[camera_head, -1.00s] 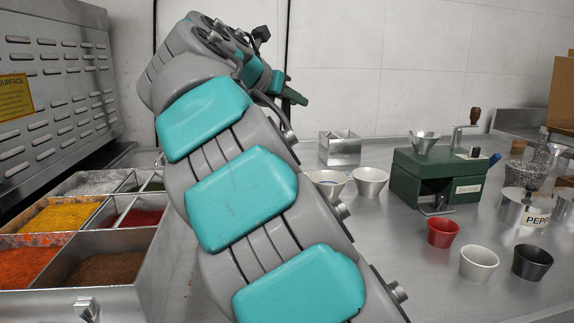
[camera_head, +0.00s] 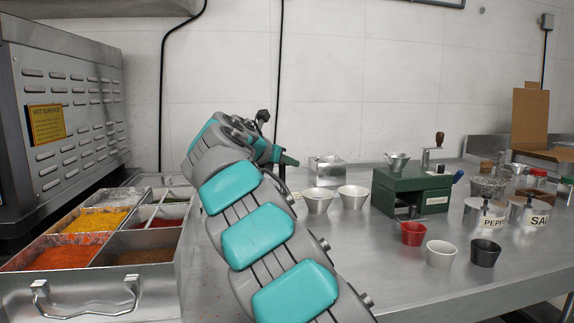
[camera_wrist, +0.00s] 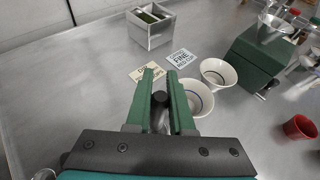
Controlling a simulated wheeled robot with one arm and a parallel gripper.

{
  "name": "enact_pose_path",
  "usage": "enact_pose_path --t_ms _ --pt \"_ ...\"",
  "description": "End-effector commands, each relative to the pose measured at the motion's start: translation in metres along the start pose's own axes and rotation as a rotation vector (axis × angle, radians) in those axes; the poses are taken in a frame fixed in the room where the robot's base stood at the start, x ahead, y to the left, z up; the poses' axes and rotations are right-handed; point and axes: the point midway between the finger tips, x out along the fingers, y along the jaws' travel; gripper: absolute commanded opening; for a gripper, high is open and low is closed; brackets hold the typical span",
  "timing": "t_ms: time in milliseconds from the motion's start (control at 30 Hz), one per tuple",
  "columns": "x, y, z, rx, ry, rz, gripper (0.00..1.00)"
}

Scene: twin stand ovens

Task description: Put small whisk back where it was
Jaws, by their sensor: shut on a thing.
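My gripper (camera_wrist: 161,100) has green fingers and is shut on a dark, round-ended handle (camera_wrist: 160,112), which I take to be the small whisk's. Its wire part does not show. In the head view my gripper (camera_head: 288,160) is at the end of my raised arm, mostly seen from behind, and the held thing cannot be made out there. In the wrist view the fingers point over the steel table, towards a square metal box (camera_wrist: 150,36) with something green inside. The box also shows in the head view (camera_head: 328,172).
Two white bowls (camera_wrist: 218,73) (camera_wrist: 195,100) stand right of the fingers, near a green grinder (camera_head: 410,190). Two printed cards (camera_wrist: 181,58) (camera_wrist: 147,74) lie before the box. Red, white and black cups (camera_head: 413,234) (camera_head: 440,254) (camera_head: 485,252) stand at right. A spice tray (camera_head: 85,305) is at left.

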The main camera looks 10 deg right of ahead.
Motion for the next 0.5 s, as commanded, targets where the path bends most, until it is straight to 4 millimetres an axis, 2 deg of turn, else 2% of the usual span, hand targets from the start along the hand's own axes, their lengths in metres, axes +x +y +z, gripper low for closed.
enact_pose_path --t_ms 200,233,467,500 --pt "-0.0007 -0.0001 -0.0006 -0.001 -0.001 0.000 0.00" --pt "-0.0006 0.0000 -0.0007 0.000 -0.001 0.001 0.24" --pt "-0.0004 -0.0001 -0.0009 0.000 -0.001 0.000 0.50" --pt "-0.0004 -0.0001 -0.0009 0.000 -0.001 0.000 0.51"
